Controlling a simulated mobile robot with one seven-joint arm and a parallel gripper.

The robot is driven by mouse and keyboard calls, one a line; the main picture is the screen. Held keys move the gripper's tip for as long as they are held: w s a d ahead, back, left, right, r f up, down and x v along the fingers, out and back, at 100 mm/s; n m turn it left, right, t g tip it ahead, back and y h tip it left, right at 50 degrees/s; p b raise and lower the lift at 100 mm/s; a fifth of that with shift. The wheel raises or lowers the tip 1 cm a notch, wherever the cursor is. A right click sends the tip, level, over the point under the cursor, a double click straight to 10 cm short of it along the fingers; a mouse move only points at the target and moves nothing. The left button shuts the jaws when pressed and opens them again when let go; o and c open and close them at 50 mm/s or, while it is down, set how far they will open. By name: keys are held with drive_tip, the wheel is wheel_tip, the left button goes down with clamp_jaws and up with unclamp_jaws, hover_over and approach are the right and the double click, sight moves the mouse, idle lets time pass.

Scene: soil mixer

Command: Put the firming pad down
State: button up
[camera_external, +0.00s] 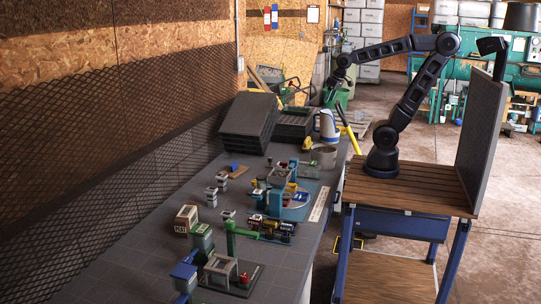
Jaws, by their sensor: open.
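My arm reaches up and over to the left from its base, and its end points down beyond the far end of the workbench (130,255). My gripper (331,92) is open there, small in this view, near a green bin (341,97) in the background. I see nothing held in it. I cannot pick out the firming pad with certainty.
A blue-framed machine (278,190), small blocks and a PEAT box (186,219) stand on the bench. Its front left is mostly clear.

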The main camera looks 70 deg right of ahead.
drive_tip(key=s+n, duration=0.2)
drive_tip(key=s, duration=0.4)
drive_tip(key=shift+s+a+r+n+t, duration=0.15)
drive_tip(key=shift+s+a+n+t, duration=0.15)
drive_tip(key=shift+a+n+t, duration=0.1)
idle(0.9)
